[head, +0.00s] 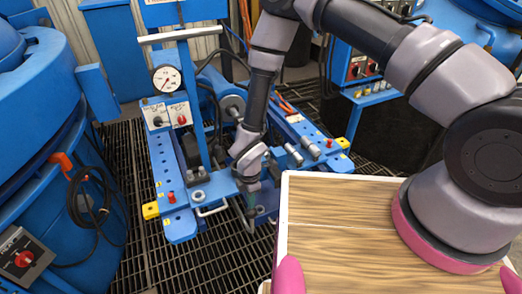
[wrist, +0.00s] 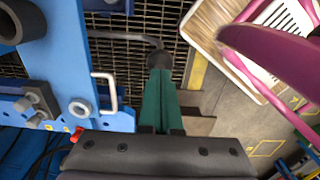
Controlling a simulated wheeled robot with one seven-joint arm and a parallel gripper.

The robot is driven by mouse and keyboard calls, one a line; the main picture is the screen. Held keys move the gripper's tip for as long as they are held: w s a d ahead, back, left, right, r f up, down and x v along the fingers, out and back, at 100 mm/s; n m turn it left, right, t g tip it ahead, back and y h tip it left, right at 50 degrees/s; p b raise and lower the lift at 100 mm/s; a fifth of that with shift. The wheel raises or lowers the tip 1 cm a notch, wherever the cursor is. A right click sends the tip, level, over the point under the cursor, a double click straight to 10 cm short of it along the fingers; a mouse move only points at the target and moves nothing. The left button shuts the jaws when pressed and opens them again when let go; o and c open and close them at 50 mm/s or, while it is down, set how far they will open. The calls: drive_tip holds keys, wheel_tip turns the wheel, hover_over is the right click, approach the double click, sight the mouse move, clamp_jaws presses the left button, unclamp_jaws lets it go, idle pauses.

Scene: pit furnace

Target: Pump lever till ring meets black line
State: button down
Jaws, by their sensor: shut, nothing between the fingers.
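A blue hydraulic unit (head: 180,225) stands on the grating in the head view, with a round white gauge (head: 166,78). A bent grey rod (wrist: 125,37), which may be the lever, runs to just beyond my fingertips in the wrist view; I cannot tell whether they touch it. My gripper (head: 250,208) points down at the unit's front right side. Its green fingers (wrist: 160,75) are together, with nothing between them. A U-shaped metal handle (wrist: 112,90) is left of the fingers, and also shows in the head view (head: 212,210). I cannot make out the ring or the black line.
A wooden-topped table or box (head: 340,210) with a white edge stands close right of my gripper. Large blue tanks (head: 40,120) stand at left, with a coiled black cable (head: 88,200). Open grating (head: 125,185) lies between tanks and unit. A red knob (head: 171,197) rises from the unit.

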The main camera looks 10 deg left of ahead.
drive_tip(key=shift+f, duration=0.1)
drive_tip(key=shift+f, duration=0.95)
wheel_tip(320, 180, down, 10)
drive_tip(key=s+d, duration=0.1)
drive_tip(key=s, duration=0.1)
drive_tip(key=r, duration=0.3)
drive_tip(key=w+r, duration=0.1)
drive_tip(key=r, duration=0.2)
drive_tip(key=w+a+r, duration=0.1)
drive_tip(key=r, duration=0.3)
drive_tip(key=shift+r, duration=0.15)
